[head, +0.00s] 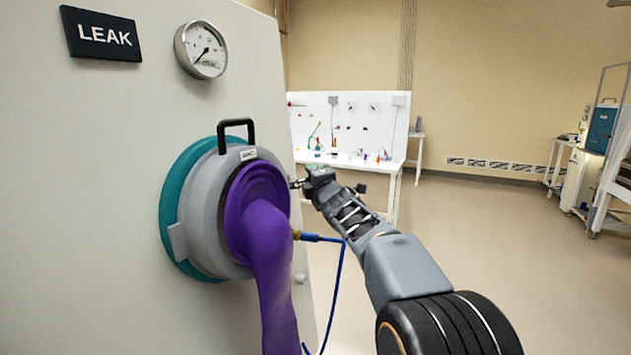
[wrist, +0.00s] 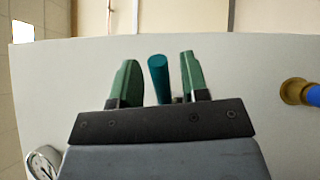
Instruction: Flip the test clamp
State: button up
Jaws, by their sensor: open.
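My gripper (wrist: 158,58) is open in the wrist view, its two green fingers spread. A teal rod (wrist: 160,82) stands between them, with a gap visible on each side. It looks like the clamp's lever, but I cannot tell for sure. In the head view my gripper (head: 302,183) is at the right side of the grey ring fixture (head: 205,210), near the panel. The rod is not clearly visible there. The fixture has a black handle (head: 237,124) on top and a purple glove (head: 262,225) hanging from its centre.
A brass fitting with a blue hose (head: 318,238) sticks out below my gripper; the fitting (wrist: 296,91) also shows in the wrist view. A pressure gauge (head: 202,50) and a LEAK sign (head: 102,35) are on the panel. A white workbench (head: 350,163) stands behind.

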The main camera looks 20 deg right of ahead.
jog(key=s+f+b, duration=0.1)
jog(key=s, duration=1.2)
jog(key=shift+s+d+f+b, duration=0.3)
jog(key=shift+s+b, duration=0.05)
jog(key=shift+b, duration=0.05)
